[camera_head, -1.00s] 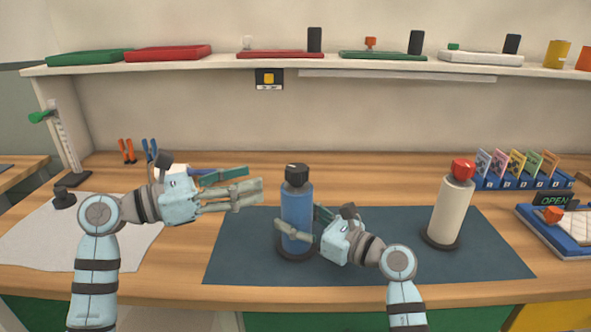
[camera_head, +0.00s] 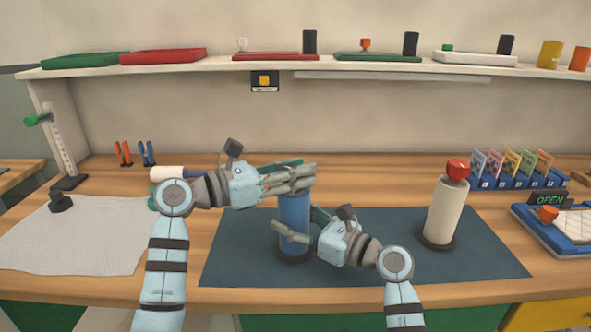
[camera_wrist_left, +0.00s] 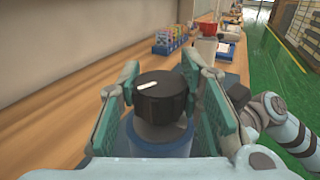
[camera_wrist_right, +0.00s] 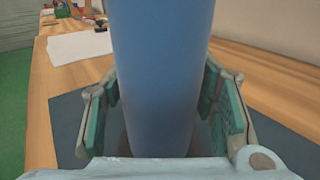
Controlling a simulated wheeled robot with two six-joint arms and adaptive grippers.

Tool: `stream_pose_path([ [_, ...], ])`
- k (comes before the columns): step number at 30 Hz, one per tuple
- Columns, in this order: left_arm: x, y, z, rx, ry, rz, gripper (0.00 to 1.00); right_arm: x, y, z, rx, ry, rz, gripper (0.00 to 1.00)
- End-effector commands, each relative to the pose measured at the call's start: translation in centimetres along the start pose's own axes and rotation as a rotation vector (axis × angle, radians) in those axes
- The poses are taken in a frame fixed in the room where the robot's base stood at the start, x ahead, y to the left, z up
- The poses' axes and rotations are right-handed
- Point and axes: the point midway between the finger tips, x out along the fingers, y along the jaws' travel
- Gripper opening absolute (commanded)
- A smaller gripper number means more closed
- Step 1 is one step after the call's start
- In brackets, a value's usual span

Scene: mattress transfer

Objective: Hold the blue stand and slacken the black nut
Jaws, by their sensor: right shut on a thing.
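The blue stand (camera_head: 294,222) is upright on the dark mat, and its blue body fills the middle of the right wrist view (camera_wrist_right: 163,75). My right gripper (camera_head: 294,236) is shut on the blue stand, low on its body. The black nut (camera_wrist_left: 161,98), with a white mark on top, sits on the stand in the left wrist view. In the head view my left gripper's fingers hide it. My left gripper (camera_head: 300,178) is at the stand's top, its fingers open on either side of the nut, with a small gap visible.
A cream stand with a red nut (camera_head: 447,208) stands right on the dark mat (camera_head: 385,262). A grey cloth (camera_head: 85,240) lies at the left. A card rack (camera_head: 515,182) and a blue tray (camera_head: 535,240) are at the right. A shelf (camera_head: 200,65) runs along the back.

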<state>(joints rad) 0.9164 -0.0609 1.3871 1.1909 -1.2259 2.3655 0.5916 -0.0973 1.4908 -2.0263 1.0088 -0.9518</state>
Motion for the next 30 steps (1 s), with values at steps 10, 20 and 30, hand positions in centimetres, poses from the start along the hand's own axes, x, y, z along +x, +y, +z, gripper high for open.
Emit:
stream_pose_path([
  [10, 0.09, -0.04, -0.07, 0.005, 0.001, 0.121, 0.05, 0.0, 0.06, 0.26, -0.003, -0.006, 0.002, 0.0],
  [20, -0.06, 0.15, 0.05, -0.001, -0.003, 0.416, 0.05, 0.03, 0.11, 0.29, -0.004, -0.006, 0.003, 0.0],
  [30, -0.09, 0.24, 0.0, 0.001, 0.0, 0.421, 0.45, 0.01, 0.09, 0.3, -0.004, -0.006, 0.003, 0.0],
])
